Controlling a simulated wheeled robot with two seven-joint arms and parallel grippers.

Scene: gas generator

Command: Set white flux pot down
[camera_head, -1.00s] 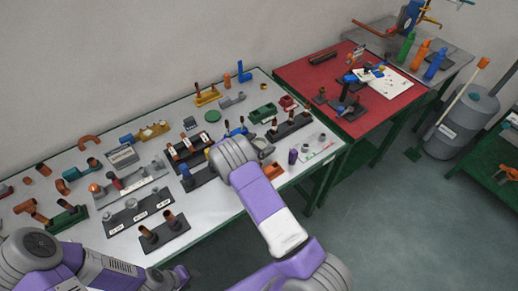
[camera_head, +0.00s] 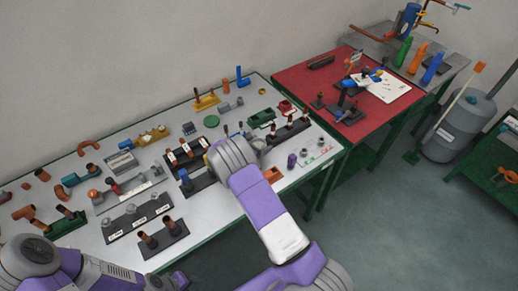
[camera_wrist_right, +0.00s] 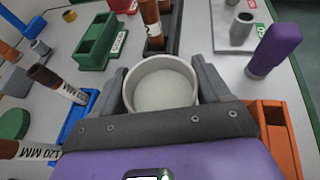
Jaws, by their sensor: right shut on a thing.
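The white flux pot (camera_wrist_right: 163,82) is a round, pale pot seen from above in the right wrist view, with pale grey-white contents inside. My right gripper (camera_wrist_right: 160,88) is shut on it, one dark finger on each side. The pot looks upright; whether its base touches the table cannot be told. In the head view my right gripper (camera_head: 256,146) is over the right part of the white table (camera_head: 215,224), mostly hidden by my wrist. My left arm shows at the lower left, but its gripper is out of view.
Close around the pot are an orange tray (camera_wrist_right: 275,132), a purple bottle (camera_wrist_right: 274,50), a green bin (camera_wrist_right: 98,42) and a dark rack with copper tubes (camera_wrist_right: 152,22). A grey plate (camera_wrist_right: 236,25) lies beyond. The red table (camera_head: 290,80) stands at the right.

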